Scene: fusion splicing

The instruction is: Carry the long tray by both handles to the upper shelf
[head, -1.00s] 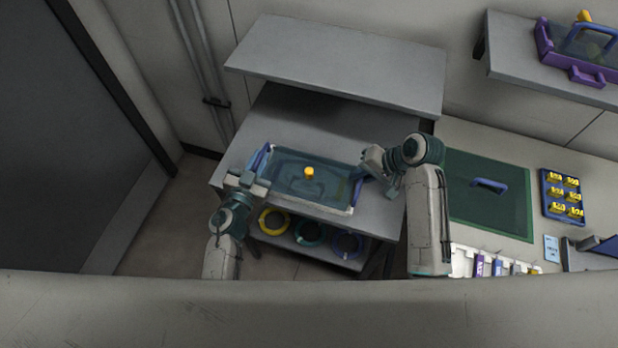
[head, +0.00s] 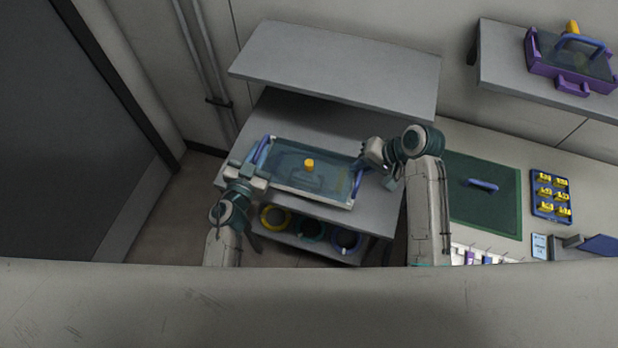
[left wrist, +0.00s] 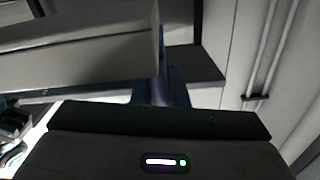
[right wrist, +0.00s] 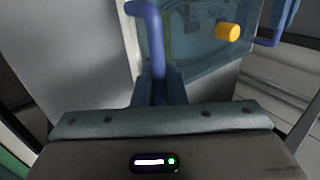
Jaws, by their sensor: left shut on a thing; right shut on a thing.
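The long tray (head: 333,203) has a pale rim, a see-through teal top, a yellow knob (head: 309,163) and a blue handle at each end. It appears level, in front of the rack's lower surface (head: 285,112); whether it touches that surface I cannot tell. My left gripper (head: 258,172) is shut on the left handle (head: 262,150). My right gripper (head: 373,160) is shut on the right handle (head: 357,184), which also shows in the right wrist view (right wrist: 151,28). The left wrist view shows the left jaws mostly dark. The upper shelf (head: 335,68) is bare.
Coloured rings, including a yellow one (head: 275,217), sit on a level below. To the right are a green mat (head: 483,210) and a tray of yellow pieces (head: 551,196). A purple case (head: 570,65) stands on a wall shelf. A dark door (head: 70,140) is at left.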

